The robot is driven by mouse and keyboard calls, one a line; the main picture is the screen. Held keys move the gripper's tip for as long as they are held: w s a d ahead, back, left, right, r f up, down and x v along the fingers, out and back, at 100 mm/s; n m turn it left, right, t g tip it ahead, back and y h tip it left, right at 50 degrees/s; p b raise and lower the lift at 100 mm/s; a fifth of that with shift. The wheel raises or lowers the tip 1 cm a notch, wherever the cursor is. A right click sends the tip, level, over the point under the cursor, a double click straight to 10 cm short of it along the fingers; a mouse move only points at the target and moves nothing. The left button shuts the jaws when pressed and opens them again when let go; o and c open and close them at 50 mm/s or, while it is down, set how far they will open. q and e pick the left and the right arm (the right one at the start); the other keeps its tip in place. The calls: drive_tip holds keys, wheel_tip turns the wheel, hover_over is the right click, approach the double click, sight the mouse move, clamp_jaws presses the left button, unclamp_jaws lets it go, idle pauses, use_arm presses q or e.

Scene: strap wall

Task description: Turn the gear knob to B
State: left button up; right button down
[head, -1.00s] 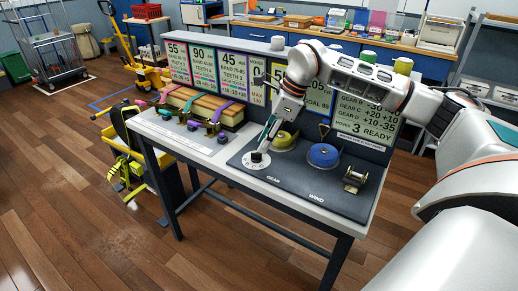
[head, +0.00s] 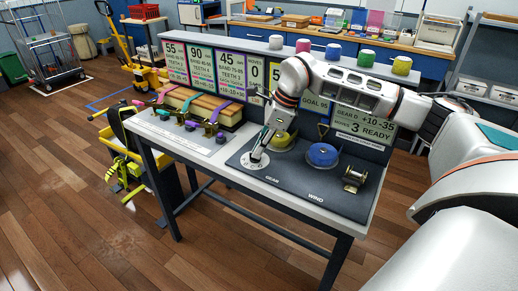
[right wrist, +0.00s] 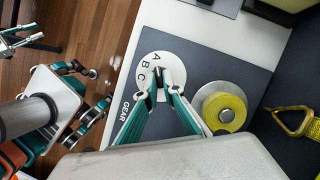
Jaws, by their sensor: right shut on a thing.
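The gear dial (head: 252,163) is a white disc on the dark panel, above the GEAR label. In the right wrist view the dial (right wrist: 146,97) shows the letters A, B and C. My right gripper (right wrist: 161,83) has its two teal fingers closed together on the small dark gear knob (right wrist: 160,71) at the dial's middle. In the head view the right gripper (head: 258,155) stands over the dial and hides the knob. Its pointing direction is unclear. My left gripper (right wrist: 38,35) seems to show partly at the right wrist view's left edge; its hold is unclear.
A yellow spool (head: 283,141) is just right of the gripper. A blue wind drum (head: 322,155) and a brass roller (head: 354,178) lie farther right. A sign board (head: 360,118) stands behind, partly covered by my arm. Straps and small clamps (head: 213,128) are at left.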

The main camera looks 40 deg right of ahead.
drive_tip(key=shift+r, duration=0.1)
drive_tip(key=shift+w+r+n+p, duration=0.1)
drive_tip(key=shift+n+p, duration=0.65)
drive_tip(key=shift+n, duration=0.05)
drive_tip(key=n+p, duration=0.1)
drive_tip(key=n+g+p, duration=0.1)
drive_tip(key=n, duration=0.1)
drive_tip(key=shift+w+g+y, duration=0.15)
drive_tip(key=shift+g+y, duration=0.15)
drive_tip(key=shift+w+d+f+n+g+p, duration=0.1)
drive_tip(key=shift+n+g+p, duration=0.2)
drive_tip(key=shift+n+p, duration=0.4)
drive_tip(key=shift+w+f+n+g+p, duration=0.1)
drive_tip(key=shift+n+g+p, duration=0.3)
drive_tip(key=shift+n, duration=0.5)
drive_tip(key=shift+s, duration=0.1)
drive_tip(key=c, duration=2.2)
unclamp_jaws()
drive_tip(key=shift+r, duration=0.1)
